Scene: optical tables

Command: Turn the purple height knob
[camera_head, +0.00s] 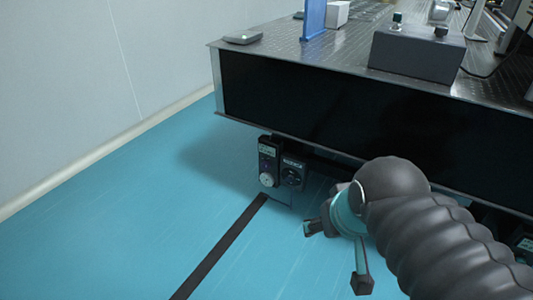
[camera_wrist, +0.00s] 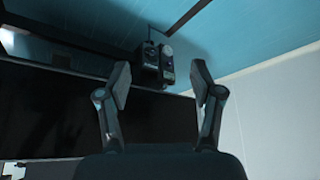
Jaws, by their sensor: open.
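Two small dark control boxes hang below the near left corner of the optical table. The left box (camera_head: 268,162) has a small screen and a pale round knob (camera_head: 266,180). The right box (camera_head: 292,172) carries a dark dial. I cannot make out a clearly purple knob; the colours are too small and dim. My gripper (camera_head: 336,256) is open and empty, to the right of and nearer than the boxes, apart from them. In the wrist view, the boxes (camera_wrist: 150,57) appear beyond and between the open fingers (camera_wrist: 160,82), with a faint purplish spot on one.
The optical table (camera_head: 300,92) has a dark side panel above the boxes. A grey box (camera_head: 418,52) with knobs and a blue panel (camera_head: 314,18) stand on top. The teal floor (camera_head: 150,210) is clear on the left, crossed by a black strip (camera_head: 222,245).

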